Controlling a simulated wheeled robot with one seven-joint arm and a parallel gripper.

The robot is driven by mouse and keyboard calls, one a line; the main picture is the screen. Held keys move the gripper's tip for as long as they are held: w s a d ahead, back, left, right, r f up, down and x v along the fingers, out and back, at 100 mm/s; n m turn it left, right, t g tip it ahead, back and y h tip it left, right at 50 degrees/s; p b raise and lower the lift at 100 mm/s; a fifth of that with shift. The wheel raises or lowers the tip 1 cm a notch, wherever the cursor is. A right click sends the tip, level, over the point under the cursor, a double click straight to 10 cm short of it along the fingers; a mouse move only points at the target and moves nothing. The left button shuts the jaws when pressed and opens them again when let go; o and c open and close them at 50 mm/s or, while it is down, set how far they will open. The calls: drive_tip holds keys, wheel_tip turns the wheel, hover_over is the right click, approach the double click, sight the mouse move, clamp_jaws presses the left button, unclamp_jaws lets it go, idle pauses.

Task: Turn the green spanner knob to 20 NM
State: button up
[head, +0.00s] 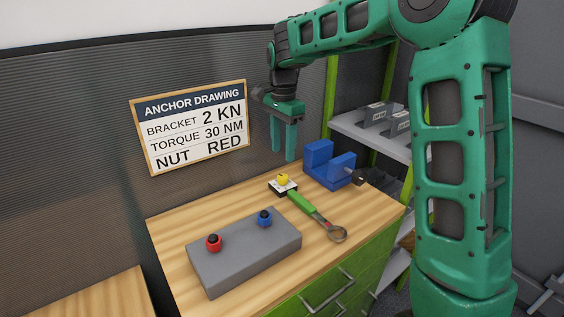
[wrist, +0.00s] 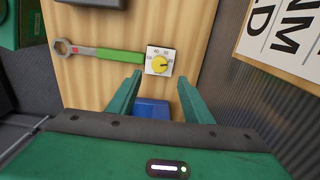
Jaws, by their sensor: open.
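The spanner lies on the wooden bench, with a green handle (head: 301,203) and a ring end (head: 338,234) towards the front. At its other end is a white dial plate (wrist: 151,70) with a yellow knob (head: 283,180). The knob (wrist: 158,64) has a dark pointer mark towards the right in the wrist view; numbers around it are too small to read surely. My gripper (head: 283,156) is open and empty, fingers pointing down, above the knob and apart from it. In the wrist view its fingertips (wrist: 160,80) appear just below the dial plate.
A blue vise (head: 329,166) stands behind the spanner. A grey block (head: 245,262) with a red nut (head: 213,243) and a blue nut (head: 265,218) sits in front. The wall sign (head: 195,127) reads bracket 2 KN, torque 30 NM, nut red.

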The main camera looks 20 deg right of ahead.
wheel_tip(320, 180, up, 2)
drive_tip(key=shift+r, duration=0.1)
idle(0.4)
drive_tip(key=s+d+n+h, duration=0.1)
drive_tip(key=s+d+n, duration=0.1)
drive_tip(key=s+d, duration=0.6)
drive_tip(key=s+d+n, duration=0.2)
drive_tip(key=s+d, duration=0.4)
drive_tip(key=s, duration=0.5)
drive_tip(key=s+d+f+n, duration=0.1)
drive_tip(key=s+f+n, duration=0.1)
drive_tip(key=s, duration=0.8)
drive_tip(key=s+d+f+n+y, duration=0.1)
drive_tip(key=s+f, duration=0.3)
drive_tip(key=s, duration=0.7)
drive_tip(key=shift+d+f+n, duration=0.2)
drive_tip(key=shift+d+n, duration=0.4)
drive_tip(key=shift+d, duration=0.15)
drive_tip(key=shift+w, duration=0.1)
